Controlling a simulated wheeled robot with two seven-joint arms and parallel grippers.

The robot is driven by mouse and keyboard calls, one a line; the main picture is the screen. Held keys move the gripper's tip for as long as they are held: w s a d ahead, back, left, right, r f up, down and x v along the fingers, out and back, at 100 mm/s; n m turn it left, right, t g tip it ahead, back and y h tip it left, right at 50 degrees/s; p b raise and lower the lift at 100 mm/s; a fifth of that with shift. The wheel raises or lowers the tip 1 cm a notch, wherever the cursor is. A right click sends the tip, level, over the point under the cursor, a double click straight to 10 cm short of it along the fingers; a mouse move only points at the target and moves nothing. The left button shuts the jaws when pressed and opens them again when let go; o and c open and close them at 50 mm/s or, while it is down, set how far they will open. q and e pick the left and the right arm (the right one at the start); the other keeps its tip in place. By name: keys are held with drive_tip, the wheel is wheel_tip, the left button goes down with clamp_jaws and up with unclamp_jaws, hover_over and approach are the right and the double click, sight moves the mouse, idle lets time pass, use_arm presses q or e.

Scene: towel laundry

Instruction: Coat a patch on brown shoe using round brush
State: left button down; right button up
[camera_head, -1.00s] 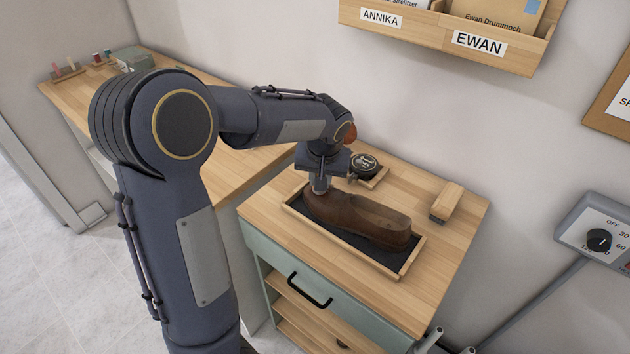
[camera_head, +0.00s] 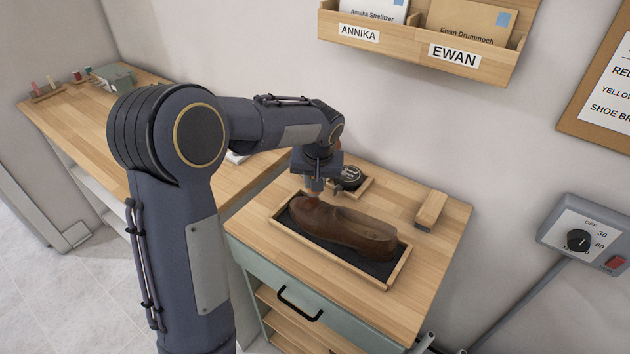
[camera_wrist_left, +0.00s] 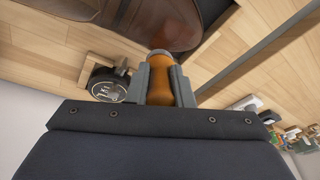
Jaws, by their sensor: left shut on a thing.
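The brown shoe (camera_head: 345,225) lies in a dark-lined wooden tray (camera_head: 342,264) on the small cabinet, toe to the left; part of it shows at the top of the left wrist view (camera_wrist_left: 165,18). My left gripper (camera_head: 316,186) is just behind the toe end, between the shoe and a round black tin (camera_head: 350,177). It is shut on an orange-brown handle (camera_wrist_left: 180,66), likely the round brush. The bristles are hidden, so I cannot tell whether they touch anything. The tin (camera_wrist_left: 104,88) is beside the gripper in the wrist view. My right gripper is not in view.
A wooden block brush (camera_head: 431,207) lies right of the tray on the cabinet top (camera_head: 440,250). A longer wooden table (camera_head: 70,110) stands to the left. A letter rack (camera_head: 400,45) and a dial box (camera_head: 580,240) are on the wall.

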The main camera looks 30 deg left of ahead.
use_arm(q)
drive_tip(key=shift+a+r+p, duration=0.2)
drive_tip(key=shift+r+p, duration=0.75)
drive_tip(key=shift+r, duration=0.5)
drive_tip(key=shift+a+r+p, duration=0.15)
drive_tip(key=shift+r+p, duration=0.8)
drive_tip(key=shift+r, duration=0.45)
drive_tip(key=shift+a+r+p, duration=0.2)
drive_tip(key=shift+r+p, duration=1)
drive_tip(key=shift+r, duration=0.35)
drive_tip(key=shift+w+f, duration=0.1)
